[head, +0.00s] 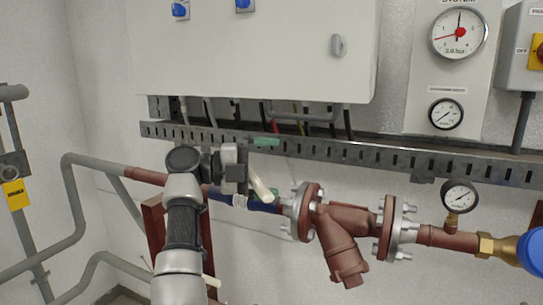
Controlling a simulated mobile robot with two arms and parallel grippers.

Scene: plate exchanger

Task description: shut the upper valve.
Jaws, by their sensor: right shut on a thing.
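The upper valve sits on the horizontal pipe left of the rust-red flanged strainer, at a blue section (267,207). My right gripper (250,166) is in front of it, shut on what looks like the valve's green lever (265,141). The gripper and wrist hide most of the valve, so the lever's exact angle cannot be told. My left gripper is not in view.
A slotted metal rail (400,162) and hanging cables run just above the gripper, under a white cabinet (250,50). The flanged strainer (345,235) is close on the right. A small gauge (459,197) stands on the pipe. Grey pipes (75,210) are at left.

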